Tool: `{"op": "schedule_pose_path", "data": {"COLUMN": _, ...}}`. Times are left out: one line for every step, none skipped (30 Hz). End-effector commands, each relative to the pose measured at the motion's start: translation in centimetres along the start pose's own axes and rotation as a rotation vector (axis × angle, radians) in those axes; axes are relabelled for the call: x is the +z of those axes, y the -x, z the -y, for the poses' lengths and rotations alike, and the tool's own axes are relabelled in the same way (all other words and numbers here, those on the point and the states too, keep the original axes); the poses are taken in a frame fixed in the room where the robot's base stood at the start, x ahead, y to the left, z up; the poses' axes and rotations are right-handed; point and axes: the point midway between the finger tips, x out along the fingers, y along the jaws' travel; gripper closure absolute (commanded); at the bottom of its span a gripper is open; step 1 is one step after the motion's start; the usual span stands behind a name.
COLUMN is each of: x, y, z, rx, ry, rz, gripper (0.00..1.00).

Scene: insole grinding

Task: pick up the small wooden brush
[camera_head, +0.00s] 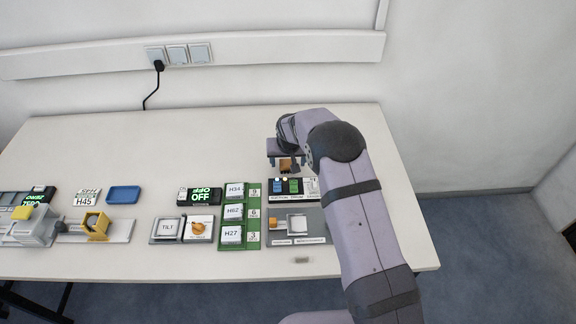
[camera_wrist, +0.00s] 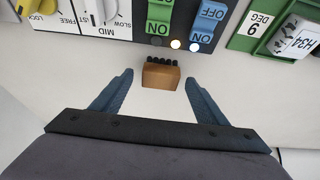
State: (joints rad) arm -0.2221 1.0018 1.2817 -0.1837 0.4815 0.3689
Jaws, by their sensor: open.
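The small wooden brush (camera_wrist: 160,76) stands on the white table in the wrist view, a brown block with a row of dark bristles along its far edge. In the head view the brush (camera_head: 287,163) shows in part below my gripper, just behind the switch panel. My gripper (camera_wrist: 158,84) is open, its two blue fingers apart on the left and right of the brush. The brush lies between the lines of the fingertips, with a gap on each side. My gripper also shows in the head view (camera_head: 286,158), with my arm hiding part of the area.
A switch panel (camera_head: 291,188) with green and blue rockers stands close beside the brush. A green rack (camera_head: 240,214) with labelled white blocks is left of it. A blue tray (camera_head: 123,195) and other devices stand further left. The back of the table (camera_head: 200,140) is clear.

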Motion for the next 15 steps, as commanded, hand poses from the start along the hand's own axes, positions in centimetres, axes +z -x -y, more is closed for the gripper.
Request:
{"op": "schedule_pose_path", "data": {"x": -0.01, "y": 0.02, "z": 0.01, "rx": 0.000, "ry": 0.000, "rz": 0.000, "gripper": 0.33}}
{"op": "schedule_pose_path", "data": {"x": -0.01, "y": 0.02, "z": 0.01, "rx": 0.000, "ry": 0.000, "rz": 0.000, "gripper": 0.40}}
{"op": "schedule_pose_path", "data": {"x": -0.02, "y": 0.03, "z": 0.01, "rx": 0.000, "ry": 0.000, "rz": 0.000, "gripper": 0.50}}
{"op": "schedule_pose_path", "data": {"x": -0.02, "y": 0.03, "z": 0.01, "rx": 0.000, "ry": 0.000, "rz": 0.000, "gripper": 0.57}}
{"op": "schedule_pose_path", "data": {"x": -0.02, "y": 0.03, "z": 0.02, "rx": 0.000, "ry": 0.000, "rz": 0.000, "gripper": 0.64}}
{"op": "schedule_pose_path", "data": {"x": -0.02, "y": 0.04, "z": 0.02, "rx": 0.000, "ry": 0.000, "rz": 0.000, "gripper": 0.73}}
{"op": "schedule_pose_path", "data": {"x": -0.02, "y": 0.04, "z": 0.02, "rx": 0.000, "ry": 0.000, "rz": 0.000, "gripper": 0.78}}
{"op": "schedule_pose_path", "data": {"x": -0.02, "y": 0.04, "z": 0.02, "rx": 0.000, "ry": 0.000, "rz": 0.000, "gripper": 0.78}}
{"op": "schedule_pose_path", "data": {"x": -0.04, "y": 0.06, "z": 0.02, "rx": 0.000, "ry": 0.000, "rz": -0.001, "gripper": 0.78}}
{"op": "schedule_pose_path", "data": {"x": -0.04, "y": 0.06, "z": 0.02, "rx": 0.000, "ry": 0.000, "rz": -0.001, "gripper": 0.78}}
{"op": "schedule_pose_path", "data": {"x": -0.05, "y": 0.06, "z": 0.02, "rx": 0.000, "ry": 0.000, "rz": -0.001, "gripper": 0.78}}
{"op": "schedule_pose_path", "data": {"x": -0.05, "y": 0.06, "z": 0.03, "rx": 0.000, "ry": 0.000, "rz": -0.001, "gripper": 0.78}}
{"op": "schedule_pose_path", "data": {"x": -0.05, "y": 0.07, "z": 0.03, "rx": 0.000, "ry": 0.000, "rz": -0.001, "gripper": 0.78}}
{"op": "schedule_pose_path", "data": {"x": -0.05, "y": 0.07, "z": 0.03, "rx": 0.000, "ry": 0.000, "rz": -0.001, "gripper": 0.78}}
{"op": "schedule_pose_path", "data": {"x": -0.08, "y": 0.12, "z": 0.03, "rx": -0.001, "ry": 0.000, "rz": -0.001, "gripper": 0.78}}
